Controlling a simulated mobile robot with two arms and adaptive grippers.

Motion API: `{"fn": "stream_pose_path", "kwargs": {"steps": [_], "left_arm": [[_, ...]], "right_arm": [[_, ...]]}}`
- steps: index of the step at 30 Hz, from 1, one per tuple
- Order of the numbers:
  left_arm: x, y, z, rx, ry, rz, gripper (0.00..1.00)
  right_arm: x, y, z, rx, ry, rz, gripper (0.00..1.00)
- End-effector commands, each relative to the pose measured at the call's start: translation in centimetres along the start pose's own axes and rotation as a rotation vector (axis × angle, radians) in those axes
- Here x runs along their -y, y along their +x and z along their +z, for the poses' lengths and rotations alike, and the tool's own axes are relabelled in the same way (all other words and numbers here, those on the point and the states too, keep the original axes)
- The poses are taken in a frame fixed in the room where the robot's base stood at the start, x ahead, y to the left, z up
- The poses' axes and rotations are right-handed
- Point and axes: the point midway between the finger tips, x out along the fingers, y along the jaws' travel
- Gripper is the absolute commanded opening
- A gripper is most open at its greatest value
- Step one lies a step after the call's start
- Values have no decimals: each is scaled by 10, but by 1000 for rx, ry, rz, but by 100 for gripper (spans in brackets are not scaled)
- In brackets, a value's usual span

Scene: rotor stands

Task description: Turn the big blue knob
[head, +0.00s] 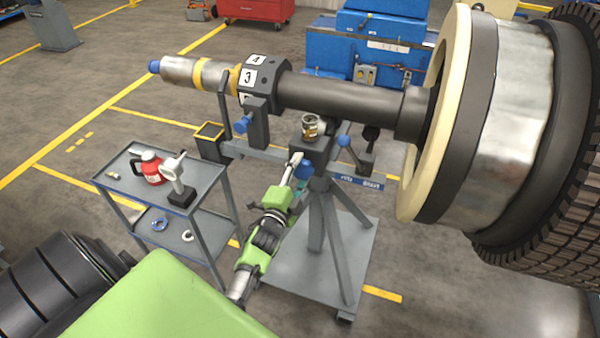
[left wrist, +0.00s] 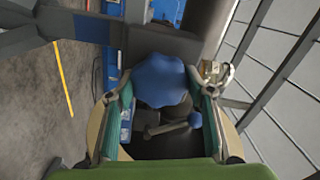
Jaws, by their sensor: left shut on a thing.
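The big blue knob (head: 304,169) is on the rotor stand (head: 320,200), just under its head block. It shows large in the middle of the left wrist view (left wrist: 162,80). My left gripper (head: 299,186) reaches up to the knob from below. In the left wrist view its two fingers (left wrist: 162,92) stand on either side of the knob, shut on it. The far side of the knob is hidden. My right gripper is in neither view.
A grey cart (head: 205,190) with a red can (head: 150,167) stands left.

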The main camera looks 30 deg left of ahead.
Motion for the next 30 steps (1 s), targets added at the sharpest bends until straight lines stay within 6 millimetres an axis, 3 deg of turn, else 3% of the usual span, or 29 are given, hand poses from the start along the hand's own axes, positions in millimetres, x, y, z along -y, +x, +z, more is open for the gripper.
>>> {"fn": "stream_pose_path", "kwargs": {"steps": [22,23,24,30], "left_arm": [[-1,0,0,1,82,3,27],[-1,0,0,1,82,3,56],[-1,0,0,1,81,3,66],[-1,0,0,0,81,2,66]], "right_arm": [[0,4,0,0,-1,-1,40],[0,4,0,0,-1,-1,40],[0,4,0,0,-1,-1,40],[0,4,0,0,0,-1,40]]}}
